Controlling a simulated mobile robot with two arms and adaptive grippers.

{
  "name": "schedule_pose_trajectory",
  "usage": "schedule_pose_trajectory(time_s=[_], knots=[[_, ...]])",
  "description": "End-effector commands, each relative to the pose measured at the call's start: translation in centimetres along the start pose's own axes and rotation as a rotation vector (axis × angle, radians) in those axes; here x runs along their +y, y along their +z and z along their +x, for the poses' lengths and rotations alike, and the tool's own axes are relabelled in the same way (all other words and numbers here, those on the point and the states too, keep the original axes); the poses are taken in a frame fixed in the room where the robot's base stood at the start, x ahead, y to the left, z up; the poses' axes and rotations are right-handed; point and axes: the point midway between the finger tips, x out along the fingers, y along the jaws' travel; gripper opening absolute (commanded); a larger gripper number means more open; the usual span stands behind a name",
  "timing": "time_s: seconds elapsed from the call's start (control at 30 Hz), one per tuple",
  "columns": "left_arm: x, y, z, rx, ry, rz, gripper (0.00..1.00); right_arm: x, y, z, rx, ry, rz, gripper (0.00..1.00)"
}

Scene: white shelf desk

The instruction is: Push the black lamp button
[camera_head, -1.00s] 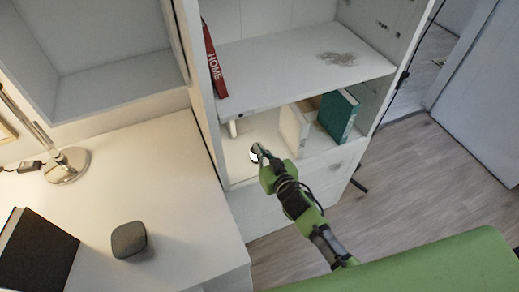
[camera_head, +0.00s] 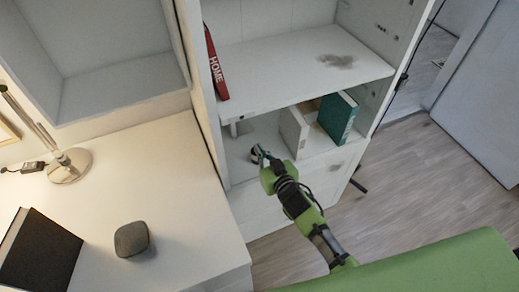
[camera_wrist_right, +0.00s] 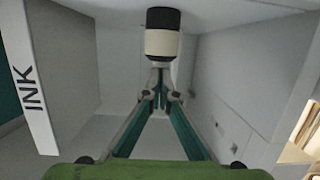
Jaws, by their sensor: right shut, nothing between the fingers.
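A small black and cream cylindrical lamp (camera_wrist_right: 162,32) shows at the top of the right wrist view, with a black cap at one end. In the head view it is a small dark-and-white shape (camera_head: 254,155) in the lower shelf compartment, partly covered by my gripper. The lamp is unlit. My right gripper (camera_head: 262,153) reaches into the compartment's front. No separate button can be made out. My left gripper is not in view.
A teal book (camera_head: 338,117) and a white book (camera_head: 296,130) stand to the right in the compartment. A red HOME book (camera_head: 216,65) is on the shelf above. The white desk (camera_head: 165,190) at left holds a grey speaker (camera_head: 131,239) and a lamp base (camera_head: 72,166).

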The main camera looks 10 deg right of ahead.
Motion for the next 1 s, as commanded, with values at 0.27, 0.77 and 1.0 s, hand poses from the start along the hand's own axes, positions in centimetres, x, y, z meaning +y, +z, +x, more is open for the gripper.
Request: schedule_pose_trajectory(time_s=[0.27, 0.77, 1.0], knots=[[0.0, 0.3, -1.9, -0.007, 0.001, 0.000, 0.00, 0.3, -2.5, -4.0, 0.014, -0.002, -0.001, 0.00], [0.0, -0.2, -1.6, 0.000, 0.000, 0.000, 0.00, 0.3, -2.8, -9.9, 0.020, -0.002, -0.001, 0.00], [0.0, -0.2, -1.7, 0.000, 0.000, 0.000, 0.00, 0.3, -2.9, -9.9, 0.021, -0.002, -0.002, 0.00]])
